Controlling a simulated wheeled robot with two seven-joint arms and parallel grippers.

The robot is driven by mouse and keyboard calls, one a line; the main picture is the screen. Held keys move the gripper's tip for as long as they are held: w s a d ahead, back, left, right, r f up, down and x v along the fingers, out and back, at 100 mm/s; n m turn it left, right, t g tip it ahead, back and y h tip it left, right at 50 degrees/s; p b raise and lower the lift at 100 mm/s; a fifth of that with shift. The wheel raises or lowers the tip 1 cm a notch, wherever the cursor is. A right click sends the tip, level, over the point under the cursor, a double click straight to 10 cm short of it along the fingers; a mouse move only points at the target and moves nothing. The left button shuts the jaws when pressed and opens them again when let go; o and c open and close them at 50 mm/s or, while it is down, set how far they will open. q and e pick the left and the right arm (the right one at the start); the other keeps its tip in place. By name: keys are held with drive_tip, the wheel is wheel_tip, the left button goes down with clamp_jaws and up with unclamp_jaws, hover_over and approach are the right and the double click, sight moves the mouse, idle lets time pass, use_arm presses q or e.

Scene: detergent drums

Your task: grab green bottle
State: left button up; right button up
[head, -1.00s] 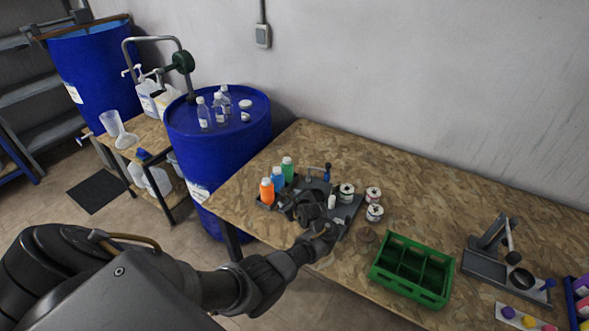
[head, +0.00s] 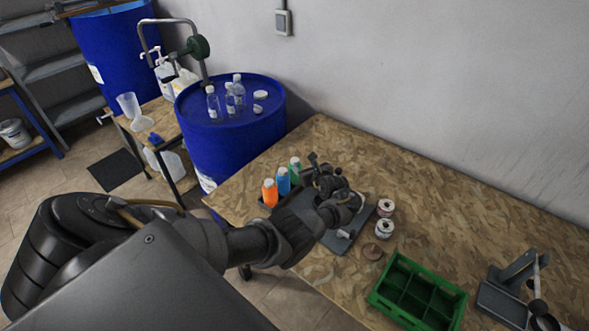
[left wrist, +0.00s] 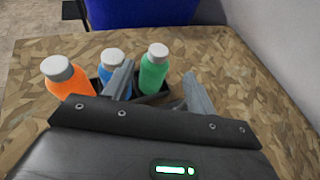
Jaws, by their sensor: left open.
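The green bottle (left wrist: 154,70) with a white cap stands upright in a dark holder (left wrist: 152,98), at the right end of a row with the blue bottle (left wrist: 113,72) and the orange bottle (left wrist: 69,79). In the head view the green bottle (head: 295,170) shows behind my left gripper (head: 318,184). In the left wrist view the gripper (left wrist: 158,85) is open, its fingers apart on either side of the green bottle. The left finger overlaps the blue bottle; the right finger stands clear to the right. I cannot tell whether either finger touches a bottle. My right gripper is not in view.
A green crate (head: 375,296) stands at the table's front. Small tins (head: 384,229) stand right of my gripper. A blue drum (head: 235,150) with clear bottles stands beyond the wooden table (head: 440,205). A metal press stand (head: 510,285) is at right.

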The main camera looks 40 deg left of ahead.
sight(296, 161)
use_arm(q)
drive_tip(key=shift+x, duration=1.2)
drive_tip(key=shift+w+f, duration=0.15)
drive_tip(key=shift+w, duration=0.05)
drive_tip(key=shift+a+b, duration=0.35)
drive_tip(key=b+x, duration=0.2)
drive_tip(key=x, duration=0.3)
drive_tip(key=shift+s, duration=0.15)
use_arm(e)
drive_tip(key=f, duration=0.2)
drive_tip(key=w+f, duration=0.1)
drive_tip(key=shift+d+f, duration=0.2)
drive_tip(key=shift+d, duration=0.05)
use_arm(q)
drive_tip(key=shift+s+d+r, duration=0.1)
drive_tip(key=shift+r, duration=0.1)
drive_tip(key=shift+c, duration=0.8)
clamp_jaws()
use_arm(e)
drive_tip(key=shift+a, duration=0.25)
